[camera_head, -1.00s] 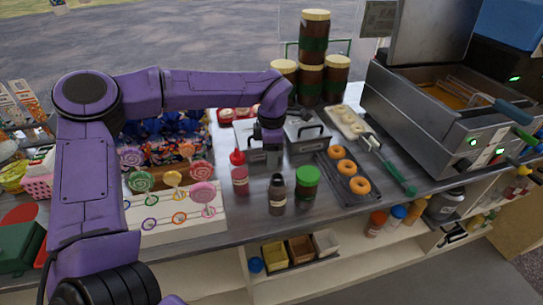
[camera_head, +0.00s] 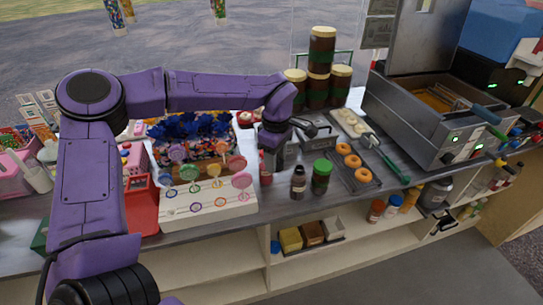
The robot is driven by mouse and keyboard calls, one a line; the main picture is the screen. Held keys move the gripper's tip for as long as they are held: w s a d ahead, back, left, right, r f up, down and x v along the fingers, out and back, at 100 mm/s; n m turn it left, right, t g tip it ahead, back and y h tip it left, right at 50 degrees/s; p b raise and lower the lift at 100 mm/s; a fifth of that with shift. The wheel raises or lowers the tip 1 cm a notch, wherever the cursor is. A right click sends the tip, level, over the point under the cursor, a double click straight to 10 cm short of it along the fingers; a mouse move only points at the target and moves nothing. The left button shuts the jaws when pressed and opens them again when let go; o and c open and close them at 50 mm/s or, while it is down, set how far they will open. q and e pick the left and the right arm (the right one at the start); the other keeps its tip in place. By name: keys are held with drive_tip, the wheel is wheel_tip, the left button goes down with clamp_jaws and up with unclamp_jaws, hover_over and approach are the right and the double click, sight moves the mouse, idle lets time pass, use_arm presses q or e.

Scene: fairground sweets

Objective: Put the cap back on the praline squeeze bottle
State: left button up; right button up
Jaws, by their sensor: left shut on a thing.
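My left gripper (camera_head: 278,158) points down over the counter, just left of the dark brown squeeze bottle (camera_head: 298,184). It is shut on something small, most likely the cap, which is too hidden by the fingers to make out. The brown bottle stands upright with a pale label and a dark top; I cannot tell the shape of its top at this size. The gripper appears apart from it. My right gripper is not in view.
A green-lidded jar (camera_head: 321,177) stands close to the brown bottle's right. Further right are a doughnut tray (camera_head: 368,188) and the fryer (camera_head: 420,130). A white lollipop stand (camera_head: 208,208) is on the left. Stacked jars (camera_head: 318,70) stand behind. The counter's front edge is near the bottles.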

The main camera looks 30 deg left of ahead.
use_arm(q)
drive_tip(key=s+d+f+m+b, duration=0.4)
drive_tip(key=d+f+m+b, duration=0.5)
drive_tip(key=f+m, duration=0.4)
drive_tip(key=d+m, duration=0.1)
drive_tip(key=m, duration=0.4)
drive_tip(key=shift+s+f, duration=0.15)
drive_tip(key=shift+f, duration=0.25)
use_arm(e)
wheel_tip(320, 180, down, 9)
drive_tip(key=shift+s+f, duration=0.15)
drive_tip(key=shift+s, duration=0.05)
